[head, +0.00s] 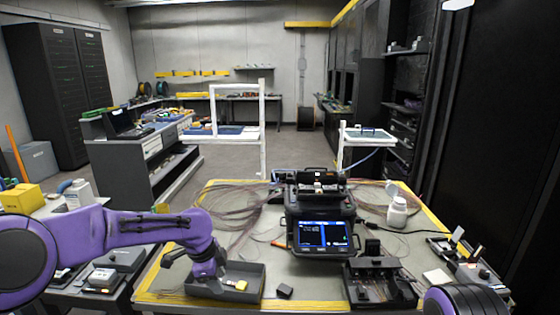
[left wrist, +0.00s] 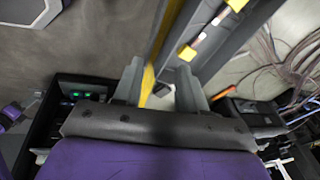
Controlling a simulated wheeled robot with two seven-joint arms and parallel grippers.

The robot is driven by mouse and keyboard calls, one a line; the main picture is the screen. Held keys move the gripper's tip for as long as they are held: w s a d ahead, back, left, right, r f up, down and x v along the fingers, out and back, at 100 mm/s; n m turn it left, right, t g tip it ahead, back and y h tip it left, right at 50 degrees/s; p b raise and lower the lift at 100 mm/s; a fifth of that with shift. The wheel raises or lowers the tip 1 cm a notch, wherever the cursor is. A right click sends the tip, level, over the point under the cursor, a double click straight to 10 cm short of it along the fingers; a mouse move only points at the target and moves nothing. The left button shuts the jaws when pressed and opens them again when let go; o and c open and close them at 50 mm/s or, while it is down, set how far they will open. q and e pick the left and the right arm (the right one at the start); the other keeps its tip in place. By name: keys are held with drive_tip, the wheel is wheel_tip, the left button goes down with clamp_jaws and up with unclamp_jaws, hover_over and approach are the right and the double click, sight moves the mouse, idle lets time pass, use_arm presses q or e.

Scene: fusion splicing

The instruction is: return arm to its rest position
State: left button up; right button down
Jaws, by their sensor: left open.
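My left arm, purple, reaches in from the left in the head view. Its gripper (head: 207,272) points down at the left end of a grey tray (head: 250,268) on the workbench. In the left wrist view the left gripper (left wrist: 160,90) has its two grey fingers apart, with nothing seen between them but the background. The tray (left wrist: 222,42) lies beyond the fingers there, with small yellow pieces on it. My right arm shows only as a purple rounded part (head: 465,300) at the lower right of the head view; its gripper is out of view.
A fusion splicer (head: 318,205) with a lit screen stands mid-bench, with loose fibres to its left. A black fixture (head: 380,283) stands in front of it at right. A small dark block (head: 285,291) lies right of the tray.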

use_arm(q)
wheel_tip(320, 180, down, 9)
drive_tip(key=s+d+n+t+h, duration=0.2)
drive_tip(key=n+t, duration=0.2)
drive_tip(key=n, duration=0.7)
drive_tip(key=s+a+f+n+y, duration=0.2)
drive_tip(key=s+a+f+n, duration=0.2)
drive_tip(key=s+f+n, duration=0.4)
drive_tip(key=s+a+f+n+g+y, duration=0.1)
drive_tip(key=s+a+f, duration=0.2)
drive_tip(key=s, duration=0.7)
drive_tip(key=s+a+f+n+g+y, duration=0.1)
drive_tip(key=s+a, duration=0.4)
drive_tip(key=s, duration=0.5)
drive_tip(key=s+a+f+n+g+y, duration=0.1)
drive_tip(key=s+f, duration=0.4)
drive_tip(key=s, duration=0.6)
drive_tip(key=a+n+y, duration=0.1)
drive_tip(key=a+y, duration=0.1)
drive_tip(key=shift+a+n, duration=0.4)
